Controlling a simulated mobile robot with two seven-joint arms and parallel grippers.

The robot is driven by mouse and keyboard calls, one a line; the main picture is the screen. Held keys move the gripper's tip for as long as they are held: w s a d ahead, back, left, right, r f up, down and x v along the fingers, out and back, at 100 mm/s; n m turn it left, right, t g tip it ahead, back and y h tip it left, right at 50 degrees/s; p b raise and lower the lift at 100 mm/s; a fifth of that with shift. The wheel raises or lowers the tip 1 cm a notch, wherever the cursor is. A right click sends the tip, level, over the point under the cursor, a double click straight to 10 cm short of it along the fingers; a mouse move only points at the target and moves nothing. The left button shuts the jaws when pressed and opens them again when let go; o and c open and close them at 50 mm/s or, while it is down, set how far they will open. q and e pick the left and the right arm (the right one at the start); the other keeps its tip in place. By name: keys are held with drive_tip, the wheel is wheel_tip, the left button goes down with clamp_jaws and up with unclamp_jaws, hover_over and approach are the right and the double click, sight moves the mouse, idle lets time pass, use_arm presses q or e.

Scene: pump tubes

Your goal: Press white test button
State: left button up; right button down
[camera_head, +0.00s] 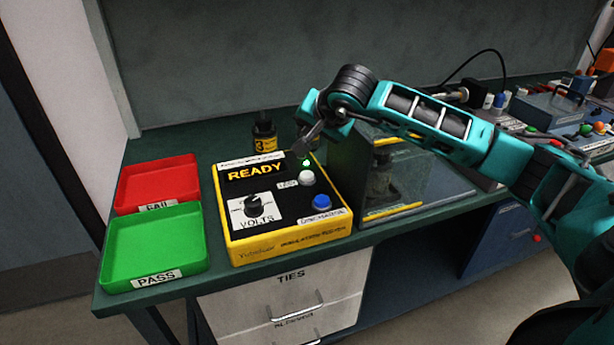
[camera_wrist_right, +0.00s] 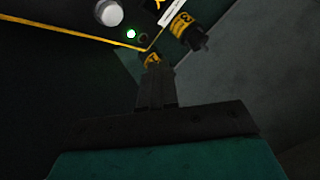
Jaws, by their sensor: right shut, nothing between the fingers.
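The white test button (camera_head: 306,177) is on the top face of a yellow and black tester (camera_head: 290,243), whose display reads READY. A small green light glows just above the button. My right gripper (camera_head: 304,146) is shut and empty, over the tester's far right corner, behind the button and apart from it. In the right wrist view the shut fingers (camera_wrist_right: 154,75) point toward the tester's edge, and the white button (camera_wrist_right: 108,13) shows at the top left. My left gripper is not in view.
A blue button (camera_head: 321,202) and a VOLTS knob (camera_head: 259,206) share the tester's face. Red FAIL tray (camera_head: 156,180) and green PASS tray (camera_head: 153,246) stand to the left. A clear-sided box (camera_head: 400,180) stands close on the right. A black-yellow item (camera_head: 264,133) stands behind.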

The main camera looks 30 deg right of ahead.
drive_tip(key=b, duration=0.2)
hover_over(310, 176)
wheel_tip(310, 176, down, 4)
drive_tip(key=shift+a+f, duration=0.1)
wheel_tip(310, 176, down, 3)
drive_tip(key=shift+r+b, duration=0.1)
drive_tip(key=shift+b, duration=1.15)
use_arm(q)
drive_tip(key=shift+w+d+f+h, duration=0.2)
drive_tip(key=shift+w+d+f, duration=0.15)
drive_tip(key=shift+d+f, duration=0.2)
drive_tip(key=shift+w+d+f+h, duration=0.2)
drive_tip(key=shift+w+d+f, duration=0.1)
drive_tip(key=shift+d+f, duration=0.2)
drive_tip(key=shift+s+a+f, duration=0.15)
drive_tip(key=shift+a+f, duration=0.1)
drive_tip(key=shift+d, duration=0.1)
use_arm(e)
drive_tip(key=shift+f, duration=0.25)
use_arm(q)
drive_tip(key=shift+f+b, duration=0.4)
drive_tip(key=shift+b, duration=0.2)
use_arm(e)
drive_tip(key=shift+f, duration=0.25)
